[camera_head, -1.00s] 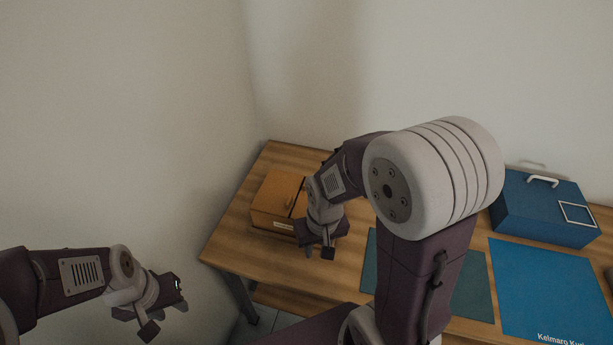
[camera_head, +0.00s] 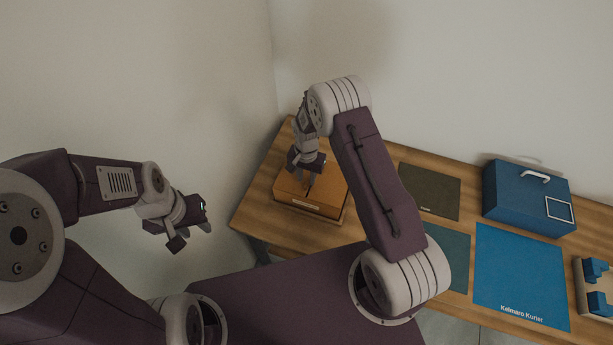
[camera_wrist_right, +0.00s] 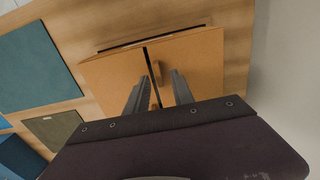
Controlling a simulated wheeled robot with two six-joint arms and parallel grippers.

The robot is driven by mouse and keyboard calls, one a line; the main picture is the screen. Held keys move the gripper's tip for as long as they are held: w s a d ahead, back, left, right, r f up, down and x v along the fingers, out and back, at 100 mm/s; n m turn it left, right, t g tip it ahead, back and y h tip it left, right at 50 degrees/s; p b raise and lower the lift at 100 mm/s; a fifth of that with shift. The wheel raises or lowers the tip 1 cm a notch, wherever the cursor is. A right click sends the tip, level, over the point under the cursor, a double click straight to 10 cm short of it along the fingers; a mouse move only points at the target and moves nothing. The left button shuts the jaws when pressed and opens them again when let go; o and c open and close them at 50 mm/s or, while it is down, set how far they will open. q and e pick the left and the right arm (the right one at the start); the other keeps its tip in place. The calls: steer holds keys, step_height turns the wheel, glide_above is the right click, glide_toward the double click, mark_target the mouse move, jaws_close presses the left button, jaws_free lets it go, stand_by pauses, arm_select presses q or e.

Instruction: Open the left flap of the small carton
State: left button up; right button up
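The small carton (camera_head: 322,202) is an orange-brown box at the left end of the table. In the right wrist view its top shows two flaps, one left of the dark seam (camera_wrist_right: 113,77) and one right of it (camera_wrist_right: 203,58); both look closed. A small upright tab (camera_wrist_right: 157,72) stands by the seam. My right gripper (camera_head: 309,177) is over the carton, pointing down. Its two fingers (camera_wrist_right: 161,78) are apart, with the tab between their tips; I cannot tell whether they touch it. My left gripper (camera_head: 191,235) is open and empty, left of the table in free air.
A blue box with a white handle (camera_head: 515,195) stands at the back right. Blue (camera_head: 520,275), teal (camera_head: 455,255) and dark (camera_head: 430,190) mats lie flat on the table (camera_head: 375,170). Blue pieces (camera_head: 593,270) sit at the right edge. Walls stand close at left and behind.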

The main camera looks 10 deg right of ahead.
steer(key=shift+s+f, duration=0.25)
steer(key=shift+f, duration=0.65)
steer(key=shift+w, duration=0.15)
jaws_close()
stand_by(0.6)
